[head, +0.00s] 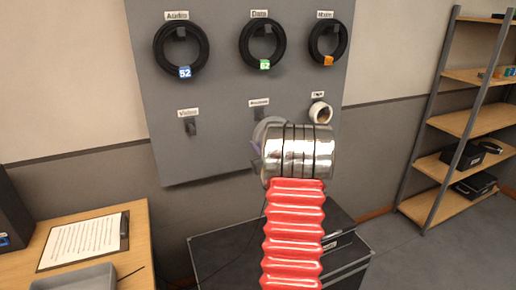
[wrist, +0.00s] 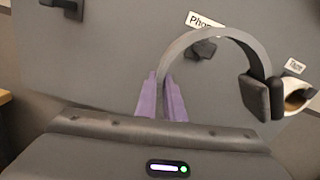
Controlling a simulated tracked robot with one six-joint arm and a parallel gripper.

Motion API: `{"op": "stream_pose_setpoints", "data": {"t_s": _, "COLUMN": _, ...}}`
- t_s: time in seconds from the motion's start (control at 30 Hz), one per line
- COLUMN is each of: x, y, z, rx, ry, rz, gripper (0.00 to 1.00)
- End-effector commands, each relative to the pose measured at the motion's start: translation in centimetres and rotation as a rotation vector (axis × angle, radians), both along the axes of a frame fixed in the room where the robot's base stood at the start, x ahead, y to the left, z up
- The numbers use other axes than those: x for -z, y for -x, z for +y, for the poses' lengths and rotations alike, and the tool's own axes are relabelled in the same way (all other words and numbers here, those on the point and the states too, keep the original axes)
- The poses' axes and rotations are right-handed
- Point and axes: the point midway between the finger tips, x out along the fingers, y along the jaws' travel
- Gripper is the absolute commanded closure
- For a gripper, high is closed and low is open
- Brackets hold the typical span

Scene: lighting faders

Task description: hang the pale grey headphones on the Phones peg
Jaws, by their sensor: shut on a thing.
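In the wrist view the pale grey headphones (wrist: 238,38) show as an arched band with a dark ear cup (wrist: 262,97) at its right end. My gripper (wrist: 159,77), with two purple fingers, is shut on the left side of the band. The other ear cup is hidden. The Phones peg (wrist: 204,48) shows just under the arch, with its label (wrist: 200,22) partly behind the band. I cannot tell whether the band is over the peg or in front of it. In the head view my wrist hides most of the headphones (head: 267,127); a grey piece of band shows.
A grey pegboard (head: 220,75) carries coiled black cables (head: 181,48) on its upper pegs. A white tape roll (head: 321,113) hangs right of the Phones peg. The Video peg (head: 190,127) at left is empty. A dark case (head: 225,255) stands below, and shelves (head: 460,122) at right.

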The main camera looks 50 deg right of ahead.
Motion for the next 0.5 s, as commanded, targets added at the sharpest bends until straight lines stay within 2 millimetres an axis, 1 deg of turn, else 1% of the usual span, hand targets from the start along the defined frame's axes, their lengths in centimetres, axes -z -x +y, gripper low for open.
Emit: {"op": "stream_pose_setpoints", "data": {"t_s": 0.5, "x": 0.1, "y": -2.6, "z": -1.4, "rx": -0.001, "ry": 0.001, "rz": -0.002, "gripper": 1.0}}
